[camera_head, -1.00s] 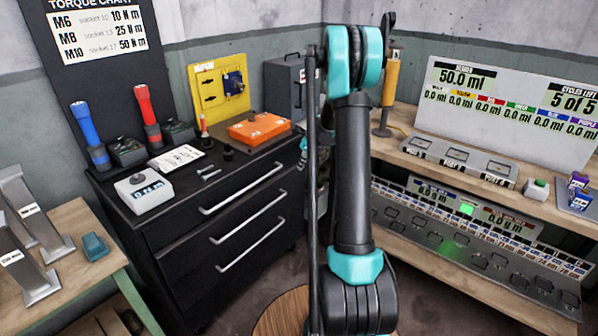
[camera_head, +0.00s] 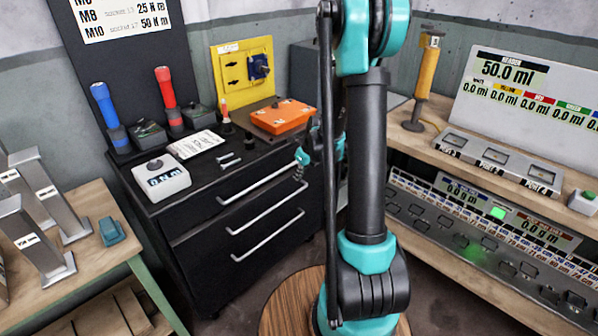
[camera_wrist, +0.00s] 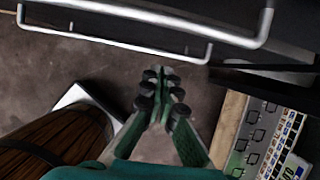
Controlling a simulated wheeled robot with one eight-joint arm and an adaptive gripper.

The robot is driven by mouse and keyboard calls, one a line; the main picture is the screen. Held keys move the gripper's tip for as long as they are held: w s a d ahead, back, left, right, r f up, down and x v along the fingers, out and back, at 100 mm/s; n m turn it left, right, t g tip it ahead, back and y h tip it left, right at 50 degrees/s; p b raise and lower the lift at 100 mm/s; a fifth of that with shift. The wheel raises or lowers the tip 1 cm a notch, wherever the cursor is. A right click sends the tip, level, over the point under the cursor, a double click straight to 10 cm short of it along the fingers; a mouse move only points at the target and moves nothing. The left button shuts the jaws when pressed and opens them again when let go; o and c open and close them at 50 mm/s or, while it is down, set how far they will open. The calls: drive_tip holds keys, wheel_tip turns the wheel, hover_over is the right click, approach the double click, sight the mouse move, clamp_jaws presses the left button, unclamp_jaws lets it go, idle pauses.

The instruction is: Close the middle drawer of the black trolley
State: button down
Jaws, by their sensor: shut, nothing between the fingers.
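The black trolley (camera_head: 190,232) stands left of my arm in the head view, with three drawers and silver bar handles. The middle drawer's handle (camera_head: 265,209) lies between the upper and lower ones. My gripper (camera_head: 301,157) shows as a small teal tip near the top drawer's right end, largely hidden behind my arm. In the wrist view my gripper (camera_wrist: 163,72) is shut and empty, its fingertips together over the floor. Two handles cross the top of that view, just beyond the fingertips.
A wooden bench (camera_head: 75,240) is at left. Bare floor (camera_wrist: 50,65) shows below the handles.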

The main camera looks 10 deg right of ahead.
sight(287, 179)
drive_tip(key=w+a+f, duration=0.1)
drive_tip(key=f, duration=0.1)
drive_tip(key=w+a+f, duration=0.1)
drive_tip(key=w+f, duration=0.1)
drive_tip(key=w+a+f, duration=0.1)
drive_tip(key=f, duration=0.1)
drive_tip(key=shift+w, duration=0.2)
drive_tip(key=shift+w+a, duration=0.25)
drive_tip(key=shift+w, duration=0.2)
